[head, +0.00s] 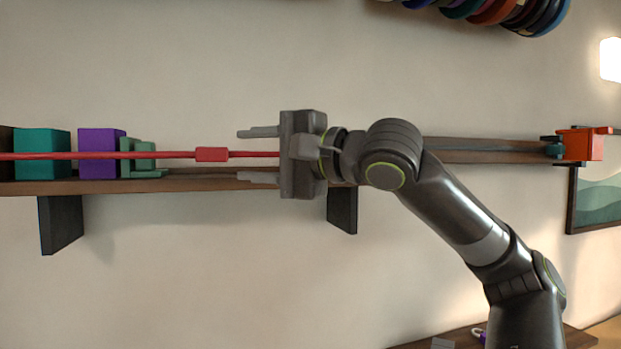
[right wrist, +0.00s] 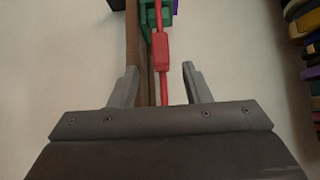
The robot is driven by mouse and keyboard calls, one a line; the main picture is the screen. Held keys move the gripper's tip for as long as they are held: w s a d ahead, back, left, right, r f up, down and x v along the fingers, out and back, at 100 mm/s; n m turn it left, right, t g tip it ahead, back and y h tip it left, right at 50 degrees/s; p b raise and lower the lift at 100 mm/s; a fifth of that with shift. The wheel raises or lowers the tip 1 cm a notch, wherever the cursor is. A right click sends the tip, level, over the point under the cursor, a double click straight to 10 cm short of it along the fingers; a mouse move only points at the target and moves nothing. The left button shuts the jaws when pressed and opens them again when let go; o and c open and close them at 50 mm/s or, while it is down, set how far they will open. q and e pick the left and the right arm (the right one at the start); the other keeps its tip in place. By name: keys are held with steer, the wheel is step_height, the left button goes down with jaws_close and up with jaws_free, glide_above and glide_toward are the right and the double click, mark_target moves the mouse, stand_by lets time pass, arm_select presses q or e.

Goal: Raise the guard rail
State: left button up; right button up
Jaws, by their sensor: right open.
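The guard rail (head: 100,155) is a thin red bar running level along the front of the wall shelf (head: 220,187). A thicker red block (head: 212,154) sits on it, and it also shows in the right wrist view (right wrist: 161,52). My right gripper (head: 242,155) points left along the rail and is open. Its fingers are above and below the bar in the head view, and on either side of it in the right wrist view (right wrist: 160,78). The block lies just beyond the fingertips. The rail's right end is hidden at my gripper. My left gripper is not in view.
A teal box (head: 42,154), a purple box (head: 100,142) and a green bracket-like piece (head: 140,150) are on the shelf's left part. An orange-red piece (head: 580,146) is at its right end. Coloured spools (head: 500,10) hang above. A picture (head: 598,200) hangs at right.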

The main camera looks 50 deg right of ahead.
steer(key=b+v, duration=0.6)
steer(key=v, duration=0.3)
steer(key=shift+w, duration=0.1)
stand_by(0.3)
